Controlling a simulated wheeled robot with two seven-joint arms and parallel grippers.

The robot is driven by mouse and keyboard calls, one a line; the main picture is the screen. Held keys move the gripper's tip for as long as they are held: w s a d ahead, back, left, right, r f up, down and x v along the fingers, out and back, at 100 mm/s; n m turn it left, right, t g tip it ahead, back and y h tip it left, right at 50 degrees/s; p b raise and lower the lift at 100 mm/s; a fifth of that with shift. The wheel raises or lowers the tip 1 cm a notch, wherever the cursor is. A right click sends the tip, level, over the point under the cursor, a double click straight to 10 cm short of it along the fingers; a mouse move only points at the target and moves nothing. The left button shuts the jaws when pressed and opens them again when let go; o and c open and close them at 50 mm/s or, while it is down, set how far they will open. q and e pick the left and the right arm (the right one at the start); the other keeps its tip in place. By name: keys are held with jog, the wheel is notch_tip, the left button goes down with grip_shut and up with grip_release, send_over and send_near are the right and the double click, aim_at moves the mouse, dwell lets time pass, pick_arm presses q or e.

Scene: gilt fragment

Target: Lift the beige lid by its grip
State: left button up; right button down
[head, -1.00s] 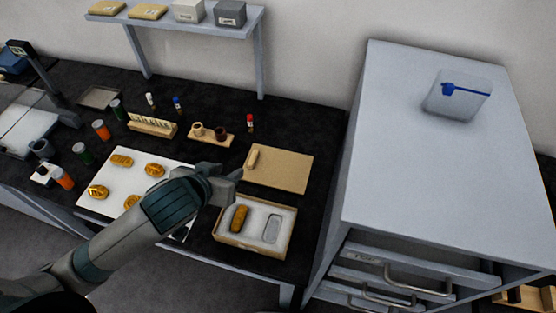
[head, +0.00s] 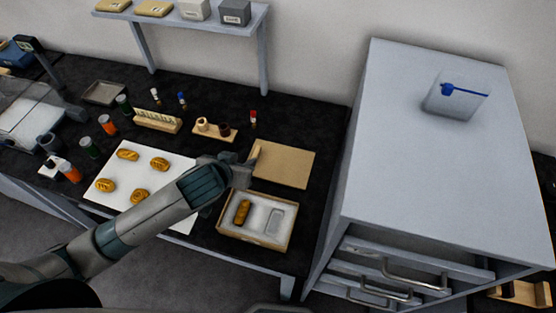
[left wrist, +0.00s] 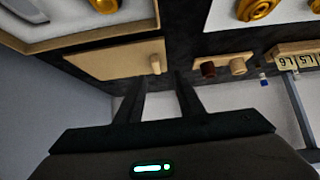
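The beige lid (head: 287,166) lies flat on the black bench, behind the open beige box (head: 257,238). Its bar-like grip (head: 254,152) is at the lid's left edge, partly covered by my left gripper (head: 245,166) in the head view. In the left wrist view the lid (left wrist: 110,59) is ahead, and its grip (left wrist: 155,63) appears between the tips of my left gripper (left wrist: 159,76). The two fingers are apart and open. I cannot tell whether either touches the grip. My right gripper is not in view.
The box holds a gold piece (head: 242,211) and an empty-looking recess. A white mat (head: 127,190) with several gold pieces lies left. A small wooden stand (head: 213,131) and red-capped vial (head: 253,119) are behind the gripper. A tall grey cabinet (head: 420,180) stands right.

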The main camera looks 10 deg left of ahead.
aim_at(256, 153)
pick_arm(q)
jog(key=shift+p+x, duration=0.4)
jog(key=shift+x, duration=1.4)
jog(key=shift+w+d+f+p, duration=0.2)
jog(key=shift+w+d+p, duration=0.15)
jog(key=shift+w+p, duration=0.35)
jog(key=p+x, duration=0.1)
jog(key=x, duration=0.1)
jog(key=shift+w+d+f, duration=0.2)
jog(key=shift+w, duration=0.05)
jog(key=shift+w+d+f, duration=0.1)
jog(key=shift+w+f, duration=0.25)
jog(key=shift+f, duration=0.1)
grip_shut()
